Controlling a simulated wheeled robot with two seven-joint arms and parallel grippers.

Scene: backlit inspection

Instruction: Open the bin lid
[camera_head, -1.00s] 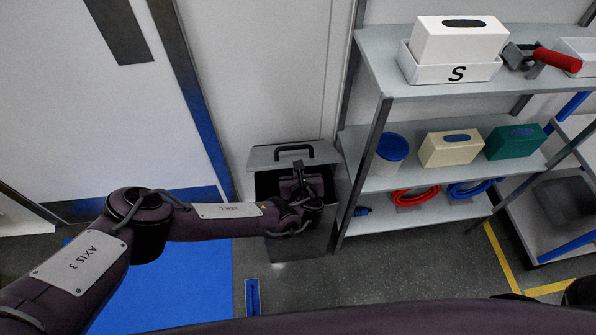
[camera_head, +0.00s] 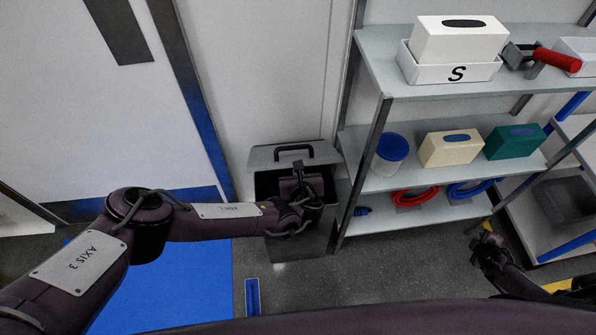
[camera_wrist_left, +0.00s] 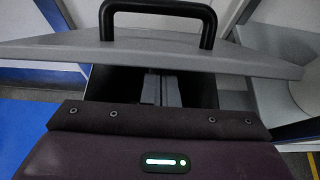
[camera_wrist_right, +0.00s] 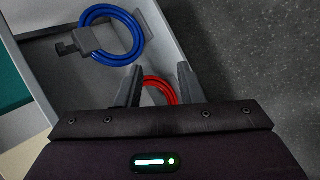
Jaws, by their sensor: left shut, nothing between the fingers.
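The grey bin (camera_head: 300,245) stands against the wall left of the shelf. Its lid (camera_head: 265,157) with a black handle (camera_head: 295,149) is raised and tilted at the back of the dark opening. The lid also shows across the left wrist view (camera_wrist_left: 250,62). My left gripper (camera_head: 299,166) is over the opening, in front of the lid. Its fingers (camera_wrist_left: 161,88) are together and empty, below the lid's edge; whether they touch the lid I cannot tell. My right gripper (camera_head: 482,238) is near the shelf's lower right; its fingers (camera_wrist_right: 158,88) are apart and empty.
The metal shelf (camera_head: 385,185) right of the bin holds boxes, a blue-lidded tub (camera_head: 391,150), a red cable coil (camera_head: 413,198) and a blue one (camera_head: 470,190). A blue mat (camera_head: 190,285) lies left of the bin. Grey floor is free in front of the shelf.

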